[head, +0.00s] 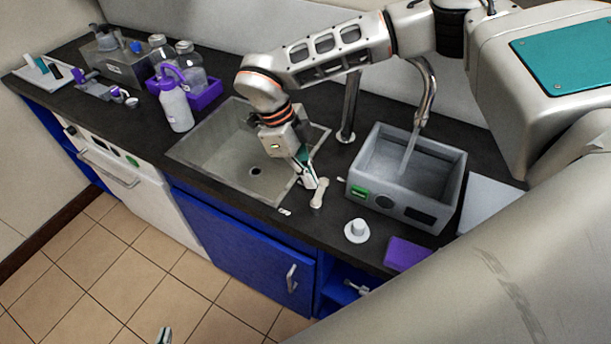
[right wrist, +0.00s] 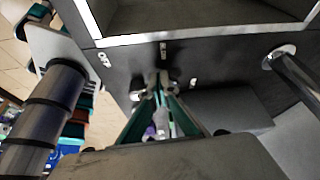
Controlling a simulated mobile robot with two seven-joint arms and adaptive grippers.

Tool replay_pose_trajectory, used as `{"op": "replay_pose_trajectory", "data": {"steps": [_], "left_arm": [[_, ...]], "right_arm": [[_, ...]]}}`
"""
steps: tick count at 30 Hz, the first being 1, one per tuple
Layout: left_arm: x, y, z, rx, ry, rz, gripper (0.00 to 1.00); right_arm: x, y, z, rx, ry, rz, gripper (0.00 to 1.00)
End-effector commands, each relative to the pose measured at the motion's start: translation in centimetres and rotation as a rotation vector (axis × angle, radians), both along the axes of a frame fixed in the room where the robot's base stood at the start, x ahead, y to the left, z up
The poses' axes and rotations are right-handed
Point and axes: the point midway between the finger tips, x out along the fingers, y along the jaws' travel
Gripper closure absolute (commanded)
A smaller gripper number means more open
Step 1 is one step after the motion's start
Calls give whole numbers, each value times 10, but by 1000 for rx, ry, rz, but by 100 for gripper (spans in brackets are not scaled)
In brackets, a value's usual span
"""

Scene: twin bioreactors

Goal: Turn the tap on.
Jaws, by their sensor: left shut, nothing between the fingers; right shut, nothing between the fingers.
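The tap is a metal pipe whose post (head: 349,108) rises from the counter beside the sink; its base also shows in the right wrist view (right wrist: 281,56). My right arm hides part of the pipe. The curved spout (head: 426,95) hangs over a grey open box, and a pale streak like running water (head: 409,152) drops from it into the box. A small pale lever (head: 318,194) stands on the counter's front part between two small white labels. My right gripper (head: 309,182) is shut at the lever, with nothing between its fingers. My left gripper (head: 165,335) is shut at the bottom edge, mostly cut off.
The grey box (head: 449,196) stands right of the lever, with a white knob (head: 357,231) and purple block (head: 406,254) in front. The sink (head: 215,147) is left. A white bottle (head: 175,108) and purple rack (head: 209,95) stand further left. The floor in front is clear.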

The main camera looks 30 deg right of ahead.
Motion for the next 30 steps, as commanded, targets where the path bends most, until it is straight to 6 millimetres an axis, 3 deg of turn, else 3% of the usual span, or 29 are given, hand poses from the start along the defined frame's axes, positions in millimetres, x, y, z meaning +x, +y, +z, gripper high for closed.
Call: {"op": "replay_pose_trajectory", "data": {"steps": [23,30], "left_arm": [[-2,1,1,4,3,-2,100],[-1,1,2,2,1,-1,100]], "right_arm": [[0,-3,1,0,0,-58,100],[9,4,28,0,-4,-58,100]]}}
